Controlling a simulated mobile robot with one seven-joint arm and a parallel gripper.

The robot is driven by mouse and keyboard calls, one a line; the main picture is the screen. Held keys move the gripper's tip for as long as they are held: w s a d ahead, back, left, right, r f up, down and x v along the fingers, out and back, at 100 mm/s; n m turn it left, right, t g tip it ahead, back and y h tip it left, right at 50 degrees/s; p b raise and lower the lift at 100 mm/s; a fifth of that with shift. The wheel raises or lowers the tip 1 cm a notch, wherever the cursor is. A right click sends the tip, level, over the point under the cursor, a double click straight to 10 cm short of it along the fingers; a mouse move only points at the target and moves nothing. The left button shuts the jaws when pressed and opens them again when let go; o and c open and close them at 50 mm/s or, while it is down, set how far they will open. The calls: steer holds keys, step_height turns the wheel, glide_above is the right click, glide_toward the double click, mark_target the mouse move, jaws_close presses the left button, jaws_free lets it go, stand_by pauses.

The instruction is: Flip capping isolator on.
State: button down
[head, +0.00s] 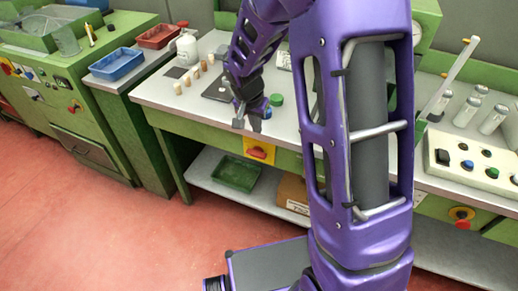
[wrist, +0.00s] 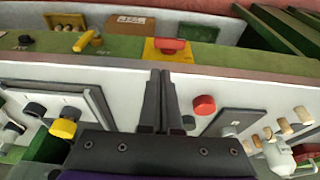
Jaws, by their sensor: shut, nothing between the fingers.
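A yellow plate with a red rotary handle, likely the isolator (head: 259,150), is on the front edge of the middle bench. It also shows in the wrist view as an isolator (wrist: 168,46) beyond my fingertips, its red handle lying roughly crosswise. No label is readable. My gripper (head: 239,120) is over the bench's front edge, above and left of the isolator in the head view. In the wrist view my gripper (wrist: 161,76) has its fingers together with nothing between them, apart from the handle.
A second yellow plate with a red knob (head: 461,217) is on the right bench. A round cap (head: 275,100) stands near my gripper, and several corks (head: 196,73) stand farther back. A green tray (head: 238,174) and a cardboard box (head: 293,192) sit on the lower shelf.

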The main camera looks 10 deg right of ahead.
steer(key=b, duration=0.1)
glide_toward(261, 156)
steer(key=x, duration=0.5)
steer(key=shift+w+d, duration=0.2)
steer(key=shift+f, duration=0.75)
steer(key=shift+d, duration=0.1)
